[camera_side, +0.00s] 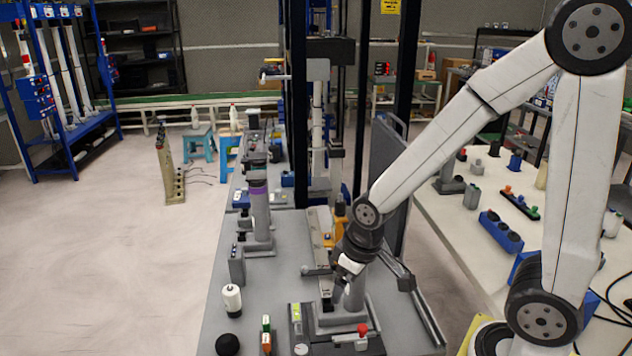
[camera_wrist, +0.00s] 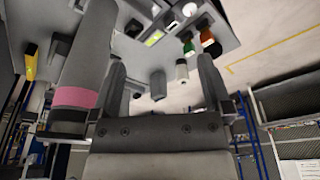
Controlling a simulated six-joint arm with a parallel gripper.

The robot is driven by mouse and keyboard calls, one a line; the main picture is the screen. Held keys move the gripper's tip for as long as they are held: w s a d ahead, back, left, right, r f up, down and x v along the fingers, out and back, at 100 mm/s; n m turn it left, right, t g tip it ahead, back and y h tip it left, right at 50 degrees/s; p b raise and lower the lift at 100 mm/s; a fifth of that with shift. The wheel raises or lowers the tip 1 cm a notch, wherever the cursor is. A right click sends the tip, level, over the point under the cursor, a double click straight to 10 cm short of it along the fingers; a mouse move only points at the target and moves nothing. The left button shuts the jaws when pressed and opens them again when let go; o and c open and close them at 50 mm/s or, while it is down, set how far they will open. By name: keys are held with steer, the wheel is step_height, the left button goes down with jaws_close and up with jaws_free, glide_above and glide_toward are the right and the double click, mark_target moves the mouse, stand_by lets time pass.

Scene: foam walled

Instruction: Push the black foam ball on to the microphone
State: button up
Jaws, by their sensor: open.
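The black foam ball (camera_side: 228,344) rests on the grey bench near its front left corner in the side view. A short white cylinder with a dark band (camera_side: 232,300) stands upright just behind it, apart from it, and looks like the microphone. A similar white cylinder shows in the wrist view (camera_wrist: 181,72).
A grey fixture (camera_side: 345,318) with a red knob stands under my gripper. Small green and orange parts (camera_side: 266,334) stand right of the ball. A grey block (camera_side: 237,266) and a tall grey column with a purple band (camera_side: 259,215) stand behind the white cylinder. The bench's left edge is close.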

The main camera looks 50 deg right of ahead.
steer(key=w+a+f+n+g+y, duration=0.1)
steer(key=w+a+f+n, duration=0.1)
steer(key=w+n, duration=0.3)
steer(key=w+a+f+n+y, duration=0.1)
steer(key=w+a+f+n, duration=0.15)
steer(key=w, duration=0.35)
steer(key=n+g+y, duration=0.1)
steer(key=n+y, duration=0.1)
steer(key=n, duration=0.8)
glide_above(229, 336)
steer(key=d, duration=0.3)
step_height(229, 336, down, 8)
steer(key=shift+s+a+f, duration=0.15)
steer(key=shift+s+f, duration=0.05)
steer(key=shift+m, duration=0.25)
steer(key=shift+x, duration=1.3)
steer(key=shift+a+f, duration=0.1)
steer(key=shift+x, duration=2.45)
steer(key=shift+w+a, duration=0.1)
steer(key=shift+a, duration=0.05)
steer(key=c, duration=1.2)
